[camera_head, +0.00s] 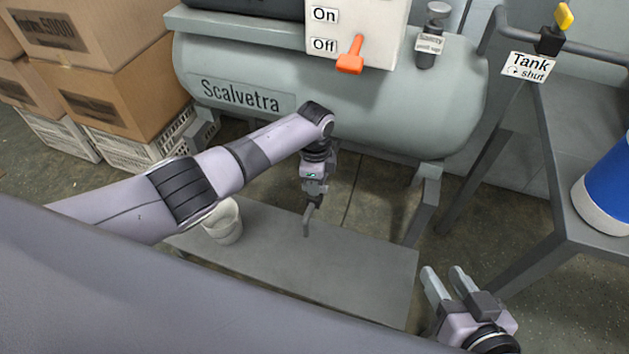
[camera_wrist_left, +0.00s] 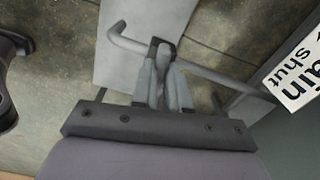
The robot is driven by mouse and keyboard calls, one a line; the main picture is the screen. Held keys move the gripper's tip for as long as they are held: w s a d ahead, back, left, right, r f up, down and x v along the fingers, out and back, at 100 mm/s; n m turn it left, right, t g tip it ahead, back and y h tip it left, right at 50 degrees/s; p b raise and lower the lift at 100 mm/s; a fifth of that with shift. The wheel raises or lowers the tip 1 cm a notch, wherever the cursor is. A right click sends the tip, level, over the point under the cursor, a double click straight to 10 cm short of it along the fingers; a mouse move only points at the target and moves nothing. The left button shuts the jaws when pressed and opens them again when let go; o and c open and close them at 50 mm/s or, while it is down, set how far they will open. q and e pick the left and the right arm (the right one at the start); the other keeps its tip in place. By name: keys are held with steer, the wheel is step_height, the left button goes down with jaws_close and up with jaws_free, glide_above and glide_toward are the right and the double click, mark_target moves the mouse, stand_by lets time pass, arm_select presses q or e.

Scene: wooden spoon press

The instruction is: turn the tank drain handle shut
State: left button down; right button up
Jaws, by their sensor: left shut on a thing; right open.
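The tank (camera_head: 330,95) is a grey-green cylinder marked "Scalvetra". My left gripper (camera_head: 313,186) points down in front of and below it. In the left wrist view its fingers (camera_wrist_left: 163,72) are shut around a small light grey handle at a dark valve body (camera_wrist_left: 154,46) on a thin grey pipe (camera_wrist_left: 215,76). The fingers cover most of the handle. The pipe's bent end (camera_head: 307,218) shows below the gripper in the head view. A white label (camera_wrist_left: 296,72) reading "…ain" and "shut" is partly cut off. My right gripper (camera_head: 447,284) is open and empty.
An orange lever (camera_head: 351,56) sits on the On/Off box above. A yellow-handled valve (camera_head: 564,16) with a "Tank shut" label (camera_head: 529,67) is on the right-hand pipe. A white bucket (camera_head: 224,221) stands on the grey slab (camera_head: 350,265). Boxes (camera_head: 110,75) are stacked left.

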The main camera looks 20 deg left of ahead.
arm_select(q)
steer(key=shift+d+m, duration=0.1)
steer(key=shift+m, duration=1)
steer(key=c, duration=1.1)
jaws_free()
steer(key=shift+c, duration=0.2)
